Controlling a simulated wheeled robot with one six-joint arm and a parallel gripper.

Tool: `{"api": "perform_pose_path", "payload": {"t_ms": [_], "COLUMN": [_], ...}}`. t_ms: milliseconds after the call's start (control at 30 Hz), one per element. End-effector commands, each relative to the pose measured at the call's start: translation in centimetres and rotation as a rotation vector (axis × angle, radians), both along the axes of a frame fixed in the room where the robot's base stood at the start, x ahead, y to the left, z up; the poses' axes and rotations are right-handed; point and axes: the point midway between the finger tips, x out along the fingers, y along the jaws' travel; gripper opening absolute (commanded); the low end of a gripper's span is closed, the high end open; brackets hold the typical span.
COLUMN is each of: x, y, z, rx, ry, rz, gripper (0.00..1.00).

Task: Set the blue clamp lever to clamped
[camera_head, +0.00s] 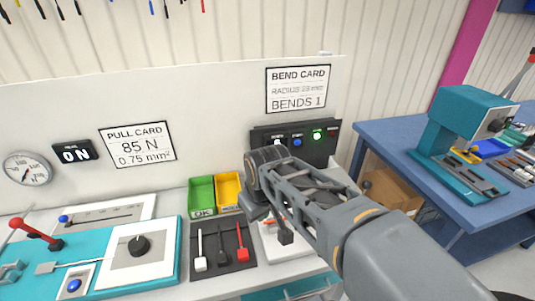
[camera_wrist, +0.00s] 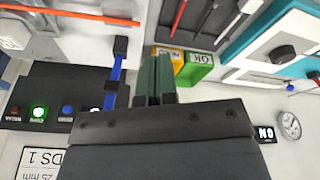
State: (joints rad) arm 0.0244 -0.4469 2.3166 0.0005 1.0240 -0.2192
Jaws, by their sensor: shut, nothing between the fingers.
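The blue clamp lever (camera_wrist: 116,72) shows in the wrist view as a blue bar with a dark block at its upper end. It lies just left of my gripper's fingers. My gripper (camera_wrist: 159,62) is shut with its two green fingers together and nothing between them. A narrow gap shows between fingers and lever in the picture; whether they touch lower down I cannot tell. In the head view my wrist and arm cover the lever's place, in front of the black panel (camera_head: 320,151) with lit buttons.
A green bin (camera_head: 202,194) and a yellow bin (camera_head: 228,190) stand left of my wrist. A plate with white, black and red levers (camera_head: 222,248) lies in front of them. A teal press (camera_head: 460,135) stands on the blue table (camera_head: 385,135) at right.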

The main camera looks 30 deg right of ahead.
Motion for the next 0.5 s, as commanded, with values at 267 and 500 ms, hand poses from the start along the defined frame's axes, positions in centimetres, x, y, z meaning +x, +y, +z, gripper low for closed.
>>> {"api": "perform_pose_path", "payload": {"t_ms": [267,500], "x": [9.8,15.8], "y": [-3.1,-6.1], "z": [10.4,14.7], "rx": [-0.099,-0.08], "ry": [0.214,0.353], "rz": [0.54,0.968], "gripper": [0.0,0.0]}}
